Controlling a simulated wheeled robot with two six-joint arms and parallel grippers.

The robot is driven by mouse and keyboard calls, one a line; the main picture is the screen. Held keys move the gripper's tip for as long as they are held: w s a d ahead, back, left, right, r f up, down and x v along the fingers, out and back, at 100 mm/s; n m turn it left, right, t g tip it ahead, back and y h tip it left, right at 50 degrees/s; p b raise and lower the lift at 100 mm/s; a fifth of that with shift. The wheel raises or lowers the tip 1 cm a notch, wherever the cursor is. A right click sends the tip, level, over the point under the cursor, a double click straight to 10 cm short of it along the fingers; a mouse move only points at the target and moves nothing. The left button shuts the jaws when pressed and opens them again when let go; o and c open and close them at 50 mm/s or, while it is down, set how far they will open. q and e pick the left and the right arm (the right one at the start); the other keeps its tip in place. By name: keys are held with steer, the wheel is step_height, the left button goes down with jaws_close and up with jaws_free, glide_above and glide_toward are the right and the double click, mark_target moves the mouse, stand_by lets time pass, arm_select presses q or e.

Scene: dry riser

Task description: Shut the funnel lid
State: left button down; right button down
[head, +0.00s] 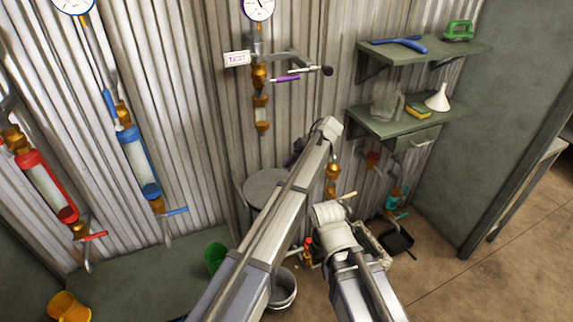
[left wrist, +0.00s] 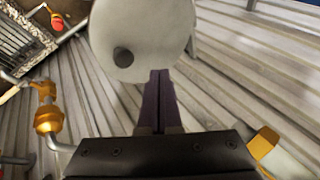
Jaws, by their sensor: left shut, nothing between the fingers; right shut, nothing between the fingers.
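A round pale grey disc with a dark knob on its face, which looks like the funnel lid (left wrist: 165,25), fills the top middle of the left wrist view. In the head view a grey round top (head: 262,186) shows partly behind my left arm; I cannot tell whether it is raised or seated. My left gripper (head: 291,158) is shut and empty near it. Its dark fingers (left wrist: 161,78) reach the disc's lower edge in the left wrist view; contact is unclear. My right arm's wrist is low, right of centre in the head view, and hides its fingers.
A corrugated wall carries a gauge (head: 258,8), brass pipework (head: 260,78) and red and blue (head: 137,160) cylinders. Shelves at right hold a white funnel (head: 438,98) and a sponge (head: 418,111). A bucket (head: 283,290) and green cup (head: 214,256) are low, near my left arm.

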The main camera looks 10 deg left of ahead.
arm_select(q)
steer(key=d+f+b, duration=0.1)
steer(key=f+b, duration=0.1)
steer(key=w+d+f+b, duration=0.1)
steer(key=f+b, duration=0.1)
steer(key=d+f+b, duration=0.1)
steer(key=f+b, duration=0.1)
steer(key=f, duration=0.1)
steer(key=shift+w, duration=0.4)
steer(key=shift+s+d+f+b, duration=0.15)
steer(key=shift+s+d+b, duration=0.05)
steer(key=shift+b, duration=0.25)
steer(key=shift+s, duration=0.1)
